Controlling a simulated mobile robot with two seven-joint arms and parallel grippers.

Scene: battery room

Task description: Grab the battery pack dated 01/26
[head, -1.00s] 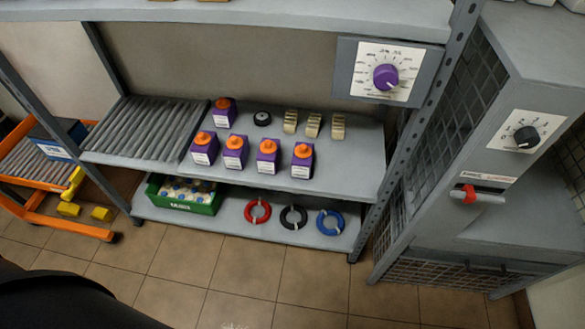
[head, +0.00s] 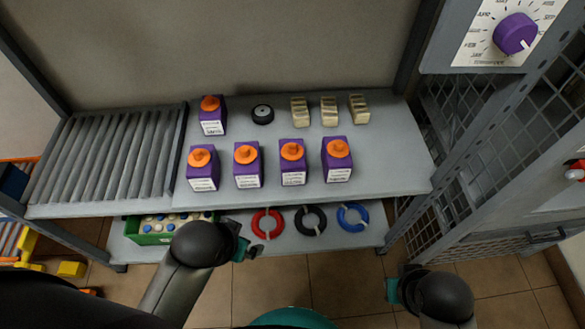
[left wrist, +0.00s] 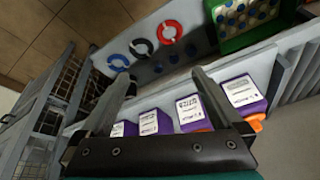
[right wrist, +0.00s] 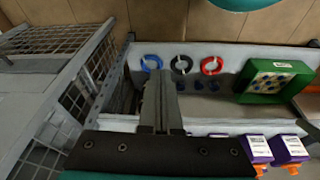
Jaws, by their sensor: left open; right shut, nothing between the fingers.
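Several purple battery packs with orange tops and white labels stand upright on the middle shelf. Four form a front row: far left (head: 203,170), second (head: 247,166), third (head: 292,163) and right (head: 337,160). One more pack (head: 212,116) stands behind on the left. The label dates are too small to read. My left gripper (head: 250,252) is open and empty, low in front of the shelf; its fingers (left wrist: 158,85) show in the left wrist view with packs beyond. My right gripper (head: 398,272) is shut and empty, in front of the shelf's right end.
The middle shelf (head: 390,177) also bears a black roll (head: 262,114), several beige blocks (head: 329,111) and a grey roller bed (head: 110,155). Below are a green crate (head: 155,238) and red, black and blue rings. A mesh cage (head: 450,150) stands at right.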

